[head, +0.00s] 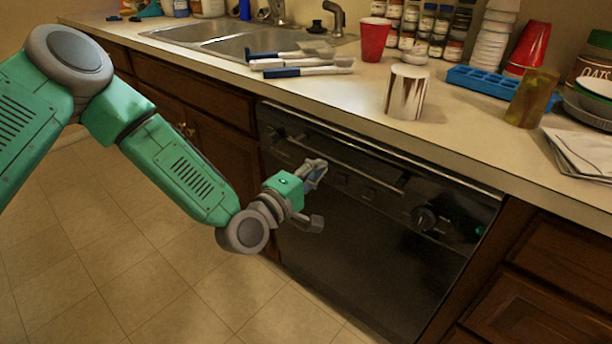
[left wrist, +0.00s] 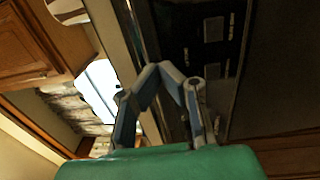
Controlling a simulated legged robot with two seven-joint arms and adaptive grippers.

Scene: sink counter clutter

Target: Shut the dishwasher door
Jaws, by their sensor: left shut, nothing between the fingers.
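The black dishwasher door (head: 360,240) stands upright below the counter, its panel with buttons and a round knob along the top. It looks about flush with the cabinets; I cannot tell whether a small gap is left. My left gripper (head: 318,172) is in front of the upper part of the door, near the panel, shut and empty. In the left wrist view, the fingertips of my left gripper (left wrist: 159,70) come together close to the dark door front (left wrist: 205,60). I cannot tell whether they touch it. My right gripper is not in view.
The counter (head: 330,95) above holds a sink (head: 250,45), brushes (head: 300,65), a red cup (head: 374,40), a metallic cup (head: 405,92), a blue tray (head: 495,85) and spice jars. Wooden cabinets (head: 545,310) flank the dishwasher. The tiled floor (head: 150,270) in front is clear.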

